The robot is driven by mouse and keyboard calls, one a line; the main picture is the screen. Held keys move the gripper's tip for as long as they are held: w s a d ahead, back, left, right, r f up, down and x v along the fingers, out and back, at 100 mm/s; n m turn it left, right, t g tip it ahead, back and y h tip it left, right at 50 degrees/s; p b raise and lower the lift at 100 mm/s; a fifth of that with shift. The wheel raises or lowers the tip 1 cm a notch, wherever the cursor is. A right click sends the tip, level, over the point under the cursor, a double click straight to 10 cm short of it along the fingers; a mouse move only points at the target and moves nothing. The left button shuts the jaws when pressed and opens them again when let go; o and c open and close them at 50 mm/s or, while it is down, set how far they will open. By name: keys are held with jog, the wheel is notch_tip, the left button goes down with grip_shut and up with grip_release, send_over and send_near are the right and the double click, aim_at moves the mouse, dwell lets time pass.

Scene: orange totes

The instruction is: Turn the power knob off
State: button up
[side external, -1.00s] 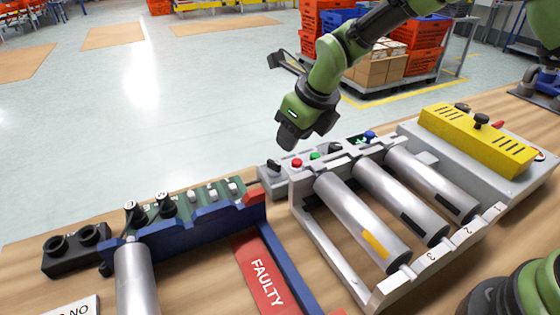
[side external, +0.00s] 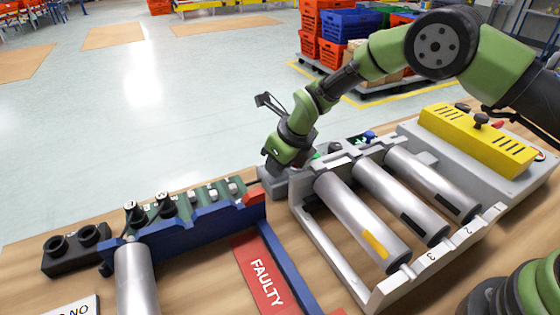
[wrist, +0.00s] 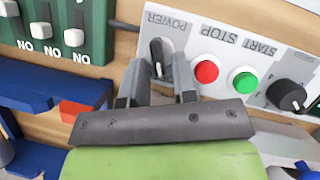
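The power knob (wrist: 157,52) is a dark knob on the grey control panel (wrist: 215,45), beside the upside-down POWER label in the wrist view. My gripper (wrist: 160,78) is over the panel with its two fingers apart. The knob shows between and just beyond the fingertips, one finger on each side. I cannot tell whether either finger touches it. In the side view my gripper (side external: 280,165) is low at the left end of the panel and hides the knob.
A red button (wrist: 206,72), a green button (wrist: 245,82) and another black knob (wrist: 287,94) are right of my fingers. A green switch board (wrist: 62,25) is at left. A roller rack (side external: 320,230) stands in front of the panel in the side view.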

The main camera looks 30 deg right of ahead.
grip_shut()
jog(key=shift+d+n, duration=0.1)
jog(key=shift+n, duration=0.2)
jog(key=shift+w+d+n+g+y, duration=0.1)
jog(key=shift+n+g+y, duration=0.25)
jog(key=shift+n, duration=0.65)
jog(key=shift+w+d+n+g+y, duration=0.15)
jog(key=shift+n+y, duration=0.3)
jog(key=shift+n, duration=0.55)
jog(key=shift+s, duration=0.1)
jog(key=shift+o, duration=1.5)
grip_release()
jog(key=v, duration=1)
jog(key=shift+a, duration=0.1)
